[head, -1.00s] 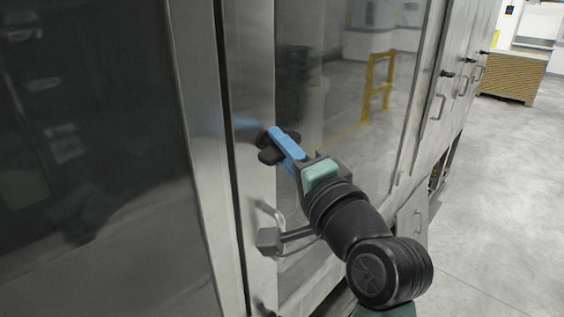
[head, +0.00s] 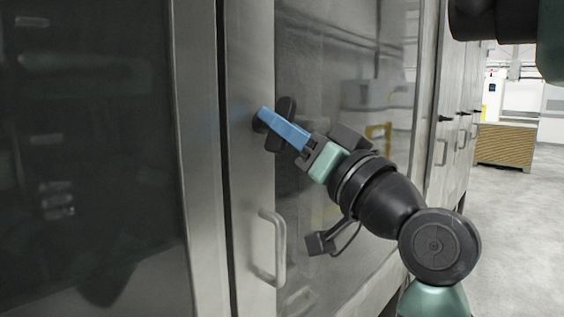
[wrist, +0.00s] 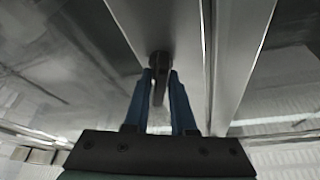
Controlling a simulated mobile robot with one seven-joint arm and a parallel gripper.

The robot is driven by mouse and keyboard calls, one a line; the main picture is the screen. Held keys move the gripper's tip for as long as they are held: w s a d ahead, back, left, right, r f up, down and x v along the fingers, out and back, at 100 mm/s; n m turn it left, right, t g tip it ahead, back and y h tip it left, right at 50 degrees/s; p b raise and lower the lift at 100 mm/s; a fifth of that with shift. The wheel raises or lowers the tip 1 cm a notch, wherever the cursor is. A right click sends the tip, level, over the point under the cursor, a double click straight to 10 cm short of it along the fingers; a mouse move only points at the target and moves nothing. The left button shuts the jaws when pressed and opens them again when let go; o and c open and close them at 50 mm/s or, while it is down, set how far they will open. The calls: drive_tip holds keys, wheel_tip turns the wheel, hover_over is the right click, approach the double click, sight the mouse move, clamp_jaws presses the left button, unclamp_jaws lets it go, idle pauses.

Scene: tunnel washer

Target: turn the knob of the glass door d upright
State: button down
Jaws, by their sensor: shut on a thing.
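The black knob (head: 287,108) sits on the steel left frame of the glass door (head: 335,60). Its grip runs close to upright in the head view, the top leaning a little right. My gripper (head: 266,118) reaches in from the right, its blue fingers shut on the knob and hiding its middle. In the wrist view the knob (wrist: 160,62) lies between the two blue fingertips of my gripper (wrist: 161,80), with its grip pointing down between them.
A bar handle (head: 279,250) stands out from the door frame below the knob. A dark glass panel (head: 95,130) fills the left. More cabinet doors with handles (head: 441,150) run to the right. A slatted crate (head: 505,145) stands far right, with open floor before it.

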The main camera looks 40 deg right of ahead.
drive_tip(key=n+y+b, duration=0.2)
drive_tip(key=n+b, duration=0.1)
drive_tip(key=n, duration=0.1)
drive_tip(key=shift+f+b, duration=0.2)
drive_tip(key=shift+b, duration=0.1)
drive_tip(key=shift+r+n+y+b, duration=0.15)
drive_tip(key=shift+n+y+b, duration=0.5)
drive_tip(key=shift+n, duration=0.55)
drive_tip(key=c, duration=0.9)
unclamp_jaws()
drive_tip(key=shift+s, duration=0.1)
drive_tip(key=b+v, duration=0.3)
drive_tip(key=v, duration=0.9)
drive_tip(key=shift+s+f+b, duration=0.2)
drive_tip(key=shift+s+b, duration=0.1)
drive_tip(key=shift+b, duration=0.05)
